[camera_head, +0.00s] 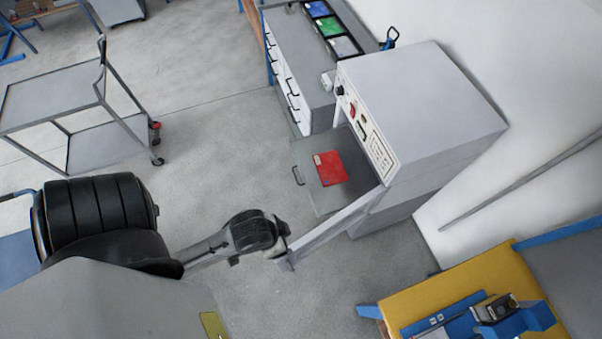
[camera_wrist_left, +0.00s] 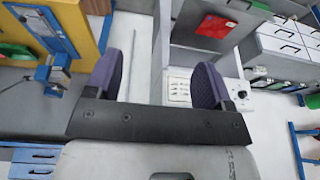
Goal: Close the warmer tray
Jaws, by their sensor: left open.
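The warmer (camera_head: 420,100) is a pale grey box with a control panel on its front. Its flat grey tray (camera_head: 312,200) is pulled out, with a handle at its outer edge, and a red item (camera_head: 330,168) lies on it. In the wrist view the red item (camera_wrist_left: 215,25) is at the top. A long pale panel (camera_head: 335,228), apparently an open door, sticks out from the warmer. My left gripper (camera_head: 285,243) is at the panel's outer end. In the wrist view its fingers (camera_wrist_left: 157,75) are open, with a pale upright edge between them; contact cannot be told. My right gripper is not in view.
A grey drawer cabinet (camera_head: 298,62) with coloured bins stands beyond the warmer. A yellow workbench (camera_head: 440,293) is at the lower right. A grey cart (camera_head: 55,98) stands at the upper left. The floor between cart and warmer is clear.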

